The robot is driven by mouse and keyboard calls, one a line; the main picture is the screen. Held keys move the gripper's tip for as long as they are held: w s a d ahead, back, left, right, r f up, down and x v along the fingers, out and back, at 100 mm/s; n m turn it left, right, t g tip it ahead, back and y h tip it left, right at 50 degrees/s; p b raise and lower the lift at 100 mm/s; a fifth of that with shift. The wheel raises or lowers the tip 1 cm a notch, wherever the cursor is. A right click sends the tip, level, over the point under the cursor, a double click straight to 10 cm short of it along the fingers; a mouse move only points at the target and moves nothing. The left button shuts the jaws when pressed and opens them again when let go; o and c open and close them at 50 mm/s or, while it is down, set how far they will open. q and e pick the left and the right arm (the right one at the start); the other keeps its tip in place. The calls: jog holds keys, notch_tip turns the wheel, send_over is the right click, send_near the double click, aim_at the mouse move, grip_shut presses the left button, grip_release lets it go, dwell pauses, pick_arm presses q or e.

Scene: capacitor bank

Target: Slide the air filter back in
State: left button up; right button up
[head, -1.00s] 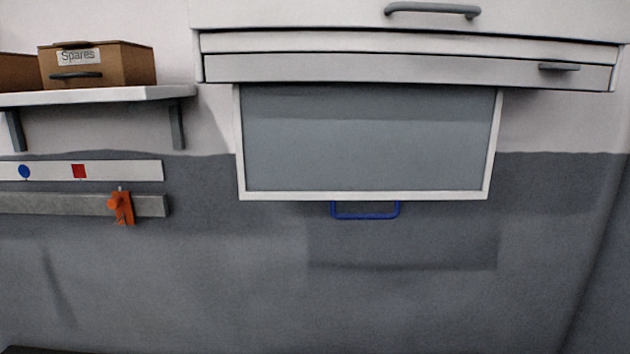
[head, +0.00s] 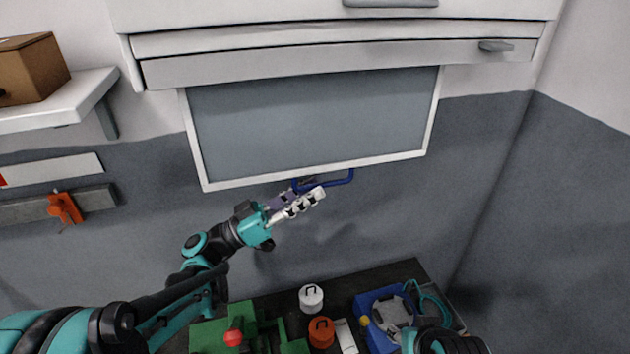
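The air filter (head: 310,125) is a grey panel in a white frame, hanging out below the white cabinet in the head view. A blue handle (head: 338,182) sits on its lower edge. My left gripper (head: 306,188) is at the left end of this handle, with its two fingers close around or beside the bar. I cannot tell whether they grip it. Part of the handle is hidden by the fingers. My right gripper is not in view; only part of my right arm shows at the bottom edge.
The cabinet (head: 330,45) is directly above the filter. A shelf (head: 50,105) with a brown box (head: 32,68) and an orange clip (head: 65,208) are at left. Below, a dark bench holds a white pot (head: 311,297), an orange pot (head: 321,331) and a blue tray (head: 366,306).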

aim_at(322, 83)
pick_arm(q)
jog(key=shift+x, duration=1)
jog(key=shift+w+d+r, duration=0.1)
jog(key=shift+d, duration=0.1)
grip_shut()
notch_tip(322, 83, up, 20)
jog(key=p, duration=1.1)
jog(key=shift+w+a+r+p, duration=0.1)
jog(key=shift+r+p, duration=0.2)
